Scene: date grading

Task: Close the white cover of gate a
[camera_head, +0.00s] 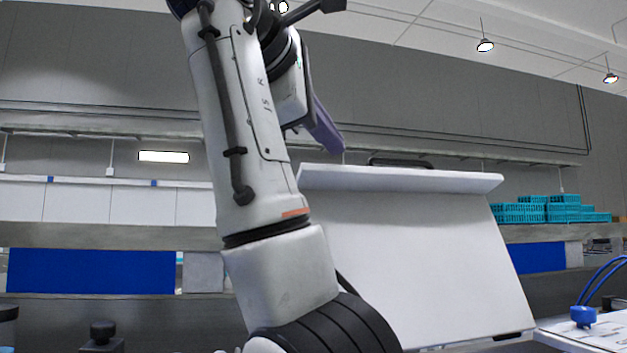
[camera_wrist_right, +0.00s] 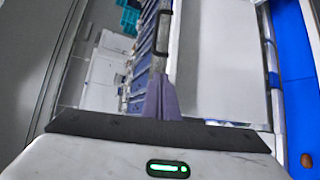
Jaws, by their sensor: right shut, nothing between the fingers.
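The white cover (camera_head: 415,260) of the gate stands raised and tilted in the head view, a broad panel with a folded lip along its top edge. A dark handle (camera_head: 400,163) sits on that lip. My right gripper (camera_head: 328,135), with purple fingers, is up at the left of the handle, near the cover's top left corner. In the right wrist view the fingers (camera_wrist_right: 162,98) are together and empty. The cover (camera_wrist_right: 225,65) and handle (camera_wrist_right: 164,32) lie beyond them there. Whether the fingers touch the cover cannot be told. My left gripper is not in view.
Teal crates (camera_head: 550,210) stand on the right behind the cover. A blue fitting with hoses (camera_head: 583,316) is at the lower right. A black knob (camera_head: 102,335) is at the lower left. My right arm hides part of the cover's left side.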

